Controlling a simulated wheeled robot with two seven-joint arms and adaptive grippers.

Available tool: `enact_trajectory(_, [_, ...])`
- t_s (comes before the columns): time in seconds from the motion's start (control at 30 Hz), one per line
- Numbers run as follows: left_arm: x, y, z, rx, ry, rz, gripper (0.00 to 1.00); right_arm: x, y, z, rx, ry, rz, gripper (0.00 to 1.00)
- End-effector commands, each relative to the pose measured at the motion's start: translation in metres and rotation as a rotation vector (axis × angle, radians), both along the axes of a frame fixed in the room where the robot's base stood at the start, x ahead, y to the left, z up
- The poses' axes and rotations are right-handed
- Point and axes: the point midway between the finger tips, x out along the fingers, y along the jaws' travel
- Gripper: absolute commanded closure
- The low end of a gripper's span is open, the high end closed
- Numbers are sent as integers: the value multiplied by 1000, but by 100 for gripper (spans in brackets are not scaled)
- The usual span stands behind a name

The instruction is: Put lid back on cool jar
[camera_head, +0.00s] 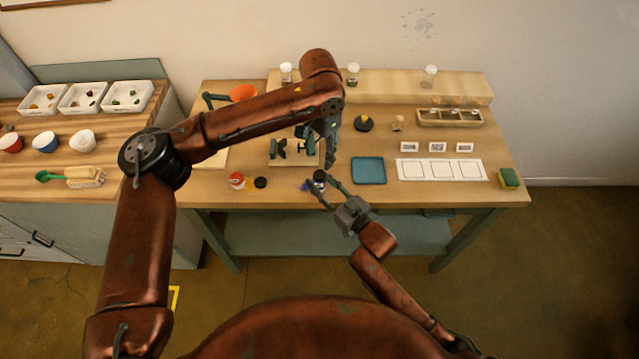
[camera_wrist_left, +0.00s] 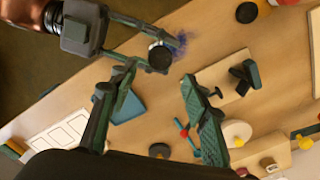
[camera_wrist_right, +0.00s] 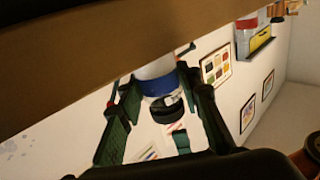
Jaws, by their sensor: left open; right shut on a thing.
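The cool jar (camera_wrist_right: 158,84), pale with a blue band, stands between the right gripper's fingers near the table's front edge. A black round top, seemingly its lid (camera_wrist_left: 159,58), covers its mouth; I cannot tell whether it sits fully down. The jar also shows in the head view (camera_head: 320,176). My right gripper (camera_head: 321,180) is shut on the jar. My left gripper (camera_wrist_left: 158,108) is open and empty above the table, behind the jar; its fingers also show in the head view (camera_head: 329,148), partly hidden by my arm.
Blue powder (camera_wrist_left: 181,44) lies beside the jar. A blue tray (camera_head: 369,171) lies to the right, near a white three-square sheet (camera_head: 441,181). A dark device (camera_head: 279,148) stands behind.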

Motion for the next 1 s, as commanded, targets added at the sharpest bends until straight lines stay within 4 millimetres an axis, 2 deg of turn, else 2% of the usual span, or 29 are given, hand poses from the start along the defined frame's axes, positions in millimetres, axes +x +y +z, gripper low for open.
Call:
enact_trajectory(0.4, [0,0,-5,1,1,4,57,0,0,-1,-1,2,0,100])
enact_trajectory(0.8, [-1,0,-60,0,1,2,57,0,0,-1,-1,2,0,100])
enact_trajectory(1.0, [0,0,-77,0,0,2,57,0,0,-1,-1,2,0,100])
